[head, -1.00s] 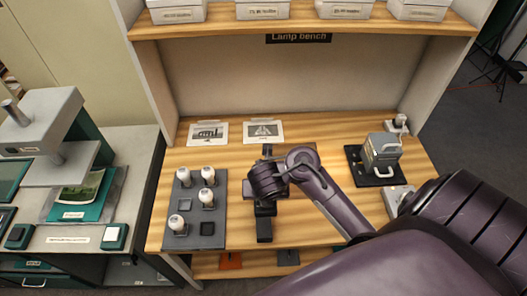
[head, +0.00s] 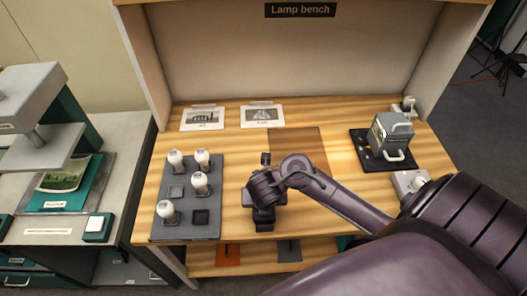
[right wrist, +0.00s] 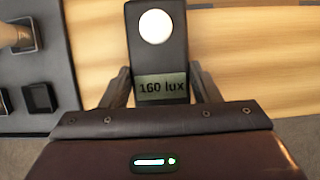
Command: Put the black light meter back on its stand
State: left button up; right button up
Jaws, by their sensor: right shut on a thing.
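The black light meter (right wrist: 174,52) is in the right wrist view, with a white dome and a display reading "160 lux". My right gripper (right wrist: 162,88) has a finger on each side of the meter's display end and is shut on it. In the head view my right gripper (head: 264,192) is over the front middle of the bench, right of the lamp tray. Dark parts show in front of and behind it there; I cannot clearly tell meter from stand. My arm hides part of this area. My left gripper is not in view.
A grey tray (head: 184,232) with several white bulbs stands at the bench's left. Two picture cards (head: 202,118) lie at the back. A brown square patch (head: 300,148) is bare. A grey device (head: 392,133) on a black base is at the right. A lower shelf runs beneath the front edge.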

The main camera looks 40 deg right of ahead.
jog(key=shift+a, duration=0.1)
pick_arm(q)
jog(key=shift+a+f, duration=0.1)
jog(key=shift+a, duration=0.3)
pick_arm(e)
jog(key=o, duration=1.1)
jog(key=shift+r, duration=0.1)
jog(key=shift+s+r, duration=0.1)
jog(key=shift+r, duration=0.2)
pick_arm(q)
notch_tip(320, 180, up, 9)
jog(key=p, duration=0.8)
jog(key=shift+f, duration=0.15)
pick_arm(e)
jog(key=v, duration=1.1)
jog(key=shift+s+a+r, duration=0.1)
jog(key=shift+a+r, duration=0.05)
jog(key=shift+r, duration=0.05)
